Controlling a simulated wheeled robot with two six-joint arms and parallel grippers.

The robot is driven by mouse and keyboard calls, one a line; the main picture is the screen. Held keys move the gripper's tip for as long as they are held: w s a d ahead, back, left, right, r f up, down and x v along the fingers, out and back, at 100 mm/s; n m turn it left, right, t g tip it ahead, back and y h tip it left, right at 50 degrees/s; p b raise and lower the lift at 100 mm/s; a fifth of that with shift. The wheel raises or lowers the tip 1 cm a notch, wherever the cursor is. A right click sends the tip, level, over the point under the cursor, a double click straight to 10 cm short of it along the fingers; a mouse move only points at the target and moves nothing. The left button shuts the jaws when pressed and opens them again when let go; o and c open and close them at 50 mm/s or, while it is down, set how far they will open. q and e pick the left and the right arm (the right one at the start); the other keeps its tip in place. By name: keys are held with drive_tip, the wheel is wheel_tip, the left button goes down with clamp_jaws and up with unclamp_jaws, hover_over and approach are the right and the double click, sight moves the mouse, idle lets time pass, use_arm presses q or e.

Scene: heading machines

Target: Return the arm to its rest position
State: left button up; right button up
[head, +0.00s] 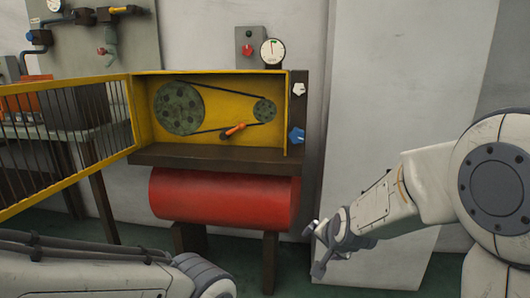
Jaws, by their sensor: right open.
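My right arm comes in from the right. Its gripper (313,249) is open and empty, with its fingers spread, in front of the grey panel's lower left edge. It is to the right of the red cylinder (225,197) and apart from it in the picture. My left arm lies along the bottom left edge, and its gripper is out of view.
A yellow machine housing (215,76) stands open, its barred guard (65,135) swung left. Inside are two belt-linked pulleys and an orange-handled part (235,130). A gauge (272,51) and control box (249,46) are above. A grey panel (400,80) stands behind my right arm.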

drive_tip(key=s+d+f+n+g, duration=0.2)
drive_tip(key=s+f+n+g, duration=0.15)
drive_tip(key=s, duration=0.55)
drive_tip(key=s+d+f+n+g, duration=0.25)
drive_tip(key=s+n, duration=0.25)
drive_tip(key=s, duration=0.3)
drive_tip(key=s+a+r+n+g+p, duration=0.1)
drive_tip(key=s+a+r+n, duration=0.3)
drive_tip(key=s+a, duration=0.3)
drive_tip(key=s+a+r+n+g+p, duration=0.1)
drive_tip(key=s+a+r+n, duration=0.2)
drive_tip(key=s+a, duration=0.45)
wheel_tip(320, 180, up, 38)
drive_tip(key=p, duration=3.7)
drive_tip(key=shift+w+d+f, duration=0.15)
drive_tip(key=shift+d+f, duration=0.05)
drive_tip(key=shift+f, duration=0.05)
